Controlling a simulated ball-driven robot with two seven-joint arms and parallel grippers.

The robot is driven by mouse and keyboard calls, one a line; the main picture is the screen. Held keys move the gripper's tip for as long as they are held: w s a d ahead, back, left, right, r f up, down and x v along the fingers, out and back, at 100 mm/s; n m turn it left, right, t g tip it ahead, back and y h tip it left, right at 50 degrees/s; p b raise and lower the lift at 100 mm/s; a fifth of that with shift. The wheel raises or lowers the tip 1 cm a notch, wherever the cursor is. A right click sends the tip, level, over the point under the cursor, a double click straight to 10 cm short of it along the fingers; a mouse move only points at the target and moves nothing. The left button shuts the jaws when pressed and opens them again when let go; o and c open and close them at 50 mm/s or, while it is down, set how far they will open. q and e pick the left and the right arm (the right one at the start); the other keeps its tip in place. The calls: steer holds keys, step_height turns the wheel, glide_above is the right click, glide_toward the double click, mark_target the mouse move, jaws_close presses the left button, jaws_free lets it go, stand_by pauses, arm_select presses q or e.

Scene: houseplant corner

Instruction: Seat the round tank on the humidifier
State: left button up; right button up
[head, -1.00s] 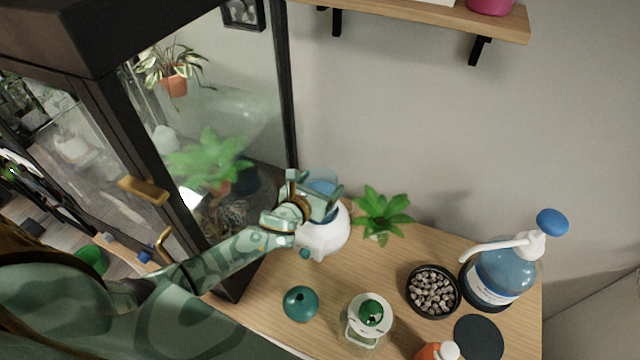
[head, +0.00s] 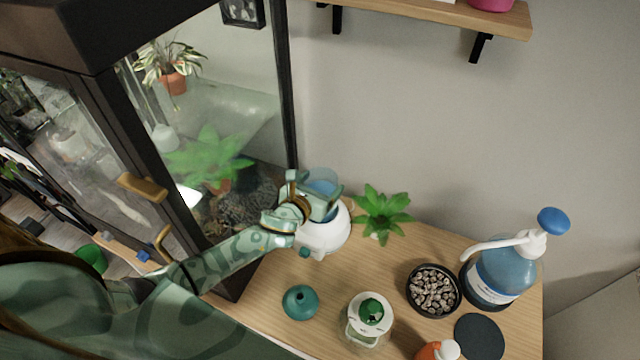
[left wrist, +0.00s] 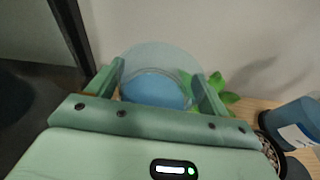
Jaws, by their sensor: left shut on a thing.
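The round tank (head: 322,177) is clear with blue water in it. My left gripper (head: 315,192) is shut on it, with a finger on each side. In the left wrist view the tank (left wrist: 155,85) sits between the two fingers of the left gripper (left wrist: 160,88). The white humidifier (head: 328,238) stands on the wooden table below the tank. The tank is over the humidifier's top; the gripper hides where they meet, so I cannot tell whether they touch. My right gripper is not in view.
A glass cabinet (head: 215,150) stands close on the left. A green plant (head: 382,212) is just right of the humidifier.

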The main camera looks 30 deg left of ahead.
arm_select(q)
steer(key=shift+f, duration=0.3)
steer(key=o, duration=1.8)
steer(key=shift+c, duration=0.2)
steer(key=p+v, duration=0.3)
steer(key=v, duration=0.8)
